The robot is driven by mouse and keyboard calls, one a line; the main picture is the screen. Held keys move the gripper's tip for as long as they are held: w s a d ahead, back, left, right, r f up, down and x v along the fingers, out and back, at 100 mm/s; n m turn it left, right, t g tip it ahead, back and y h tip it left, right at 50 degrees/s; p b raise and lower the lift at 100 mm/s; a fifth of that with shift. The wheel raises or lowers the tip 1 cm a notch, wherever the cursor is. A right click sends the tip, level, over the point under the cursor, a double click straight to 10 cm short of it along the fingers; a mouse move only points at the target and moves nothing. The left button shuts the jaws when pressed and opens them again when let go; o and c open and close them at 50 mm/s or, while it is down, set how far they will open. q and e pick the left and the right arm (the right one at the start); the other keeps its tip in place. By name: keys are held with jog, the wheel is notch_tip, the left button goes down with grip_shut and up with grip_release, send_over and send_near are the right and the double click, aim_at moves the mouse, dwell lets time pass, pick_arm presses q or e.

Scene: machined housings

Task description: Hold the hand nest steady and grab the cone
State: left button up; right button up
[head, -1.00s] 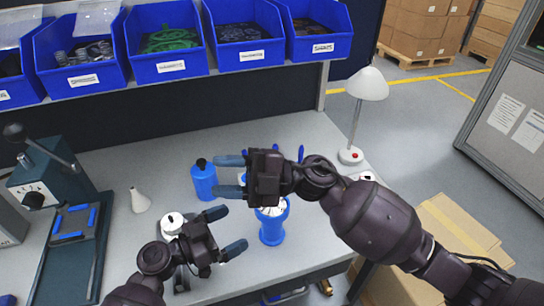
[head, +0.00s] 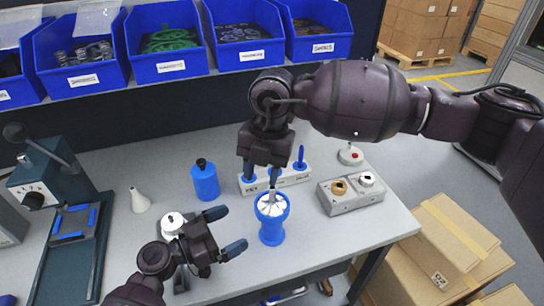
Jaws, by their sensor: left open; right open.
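A blue cup-shaped holder (head: 272,231), which may be the hand nest, stands upright near the table's front edge. White pieces with a grey tip sit in its mouth; I cannot tell whether one is the cone. My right gripper (head: 261,179) points down just above and behind the holder's mouth. It is open, and its fingers partly cover the white block behind.
A white block (head: 300,183) with blue pegs stands behind the holder. A grey box (head: 350,199) with round fittings is to the right. A blue bottle (head: 206,184) stands left of the block. A press (head: 55,185) fills the left side. Blue bins (head: 170,66) line the shelf.

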aim_at(269, 209)
jog(key=shift+w+d+r+m+t+h, duration=0.4)
jog(key=shift+w+d+r+t+h, duration=0.15)
jog(key=shift+w+d, duration=0.35)
jog(key=shift+w+r+h, duration=0.15)
jog(key=shift+w+h, duration=0.05)
jog(key=shift+h, duration=0.05)
jog(key=shift+d, duration=0.1)
pick_arm(q)
jog(key=x, duration=1)
jog(key=shift+w+d, duration=0.2)
jog(key=shift+d, duration=0.15)
jog(key=c, duration=0.7)
jog(key=shift+c, duration=0.2)
